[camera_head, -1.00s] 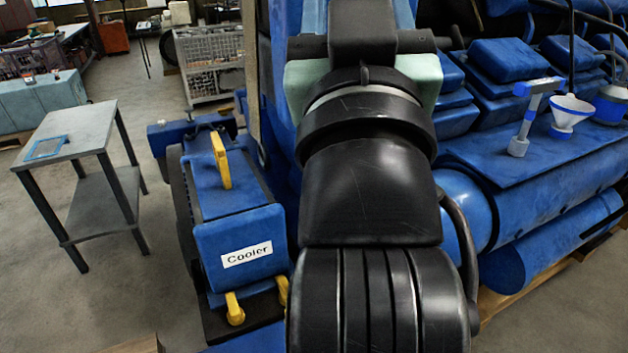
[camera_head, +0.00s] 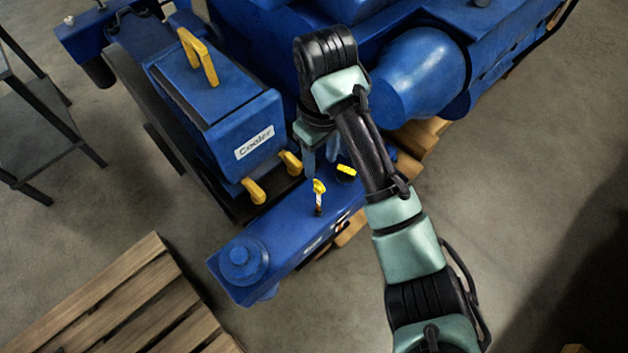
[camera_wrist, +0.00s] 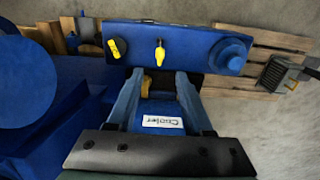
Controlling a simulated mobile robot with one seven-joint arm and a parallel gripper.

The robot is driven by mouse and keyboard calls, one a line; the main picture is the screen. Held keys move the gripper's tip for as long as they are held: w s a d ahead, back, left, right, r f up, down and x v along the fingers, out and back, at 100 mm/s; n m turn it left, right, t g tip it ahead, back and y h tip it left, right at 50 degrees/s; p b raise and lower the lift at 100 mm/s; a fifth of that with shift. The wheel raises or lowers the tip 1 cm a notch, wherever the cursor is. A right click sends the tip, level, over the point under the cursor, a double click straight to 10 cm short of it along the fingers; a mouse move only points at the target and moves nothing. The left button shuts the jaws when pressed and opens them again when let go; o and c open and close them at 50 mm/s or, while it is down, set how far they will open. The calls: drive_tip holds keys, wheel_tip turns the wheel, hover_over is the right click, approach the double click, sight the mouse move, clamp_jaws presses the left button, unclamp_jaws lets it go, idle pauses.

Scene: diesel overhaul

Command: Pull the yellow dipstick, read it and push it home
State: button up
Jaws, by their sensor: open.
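The yellow dipstick (camera_head: 319,187) stands in the top of a long blue housing, its yellow handle above a short stretch of stem. In the wrist view the yellow dipstick (camera_wrist: 160,52) lies just beyond the fingertips, roughly midway between them. My gripper (camera_head: 321,162) is open and empty, with its fingers just behind the dipstick in the head view. In the wrist view my gripper (camera_wrist: 160,75) shows two separated fingers. I cannot tell the exact gap in depth. The dipstick's lower part is hidden in the housing.
A yellow cap (camera_head: 346,173) sits close beside the dipstick. A round blue cap (camera_head: 242,258) is at the housing's near end. The blue cooler box (camera_head: 222,112) with yellow handles stands to the left.

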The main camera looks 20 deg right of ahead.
sight(319, 182)
wheel_tip(319, 182, down, 7)
drive_tip(key=b, duration=0.4)
drive_tip(key=shift+a, duration=0.15)
drive_tip(key=shift+f+p, duration=0.6)
drive_tip(key=shift+f, duration=0.65)
drive_tip(key=shift+w, duration=0.1)
clamp_jaws()
